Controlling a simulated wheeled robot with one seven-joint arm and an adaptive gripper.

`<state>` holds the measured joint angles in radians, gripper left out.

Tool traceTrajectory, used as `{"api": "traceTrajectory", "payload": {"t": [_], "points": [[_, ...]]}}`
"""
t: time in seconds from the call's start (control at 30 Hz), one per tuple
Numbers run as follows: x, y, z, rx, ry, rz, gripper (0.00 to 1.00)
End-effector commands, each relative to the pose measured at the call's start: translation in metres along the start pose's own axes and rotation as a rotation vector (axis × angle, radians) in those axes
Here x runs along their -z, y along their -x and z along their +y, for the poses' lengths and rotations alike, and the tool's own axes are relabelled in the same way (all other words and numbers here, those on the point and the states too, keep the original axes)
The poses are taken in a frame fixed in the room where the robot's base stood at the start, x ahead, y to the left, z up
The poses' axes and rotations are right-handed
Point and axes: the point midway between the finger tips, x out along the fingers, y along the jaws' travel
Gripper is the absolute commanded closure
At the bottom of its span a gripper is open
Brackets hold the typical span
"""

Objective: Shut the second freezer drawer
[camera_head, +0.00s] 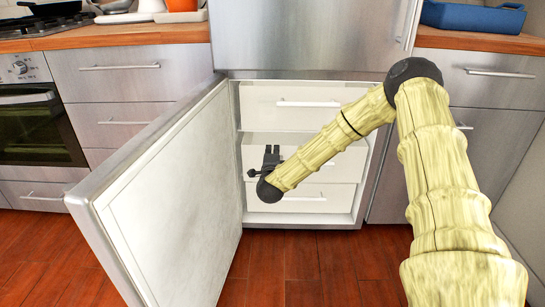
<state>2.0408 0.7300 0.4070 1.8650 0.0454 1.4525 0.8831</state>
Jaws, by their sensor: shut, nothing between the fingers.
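The freezer compartment (238,140) is open at the bottom of the steel unit and holds white drawers stacked one above another. The second freezer drawer (255,143) is the middle one. It seems to stand out a little past the top drawer (262,116), but how far I cannot tell. My gripper (271,148) is shut and empty, in front of the left part of the second drawer. Whether it touches the drawer I cannot tell. My forearm hides much of the second drawer's right part and its handle. The lowest drawer (335,197) shows below.
The freezer door (170,205) stands wide open on the left, close to my gripper's left side. Steel cabinets with drawers (120,80) and an oven (40,130) are farther left. More cabinets (490,90) stand at right. The red wooden floor (290,262) in front is clear.

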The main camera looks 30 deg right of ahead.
Motion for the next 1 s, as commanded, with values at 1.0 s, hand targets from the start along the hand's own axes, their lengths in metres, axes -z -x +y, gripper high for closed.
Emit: {"api": "traceTrajectory", "payload": {"t": [1.0], "points": [[0.0, -0.049, 0.0, 0.0, 0.002, 0.0, 1.0]]}}
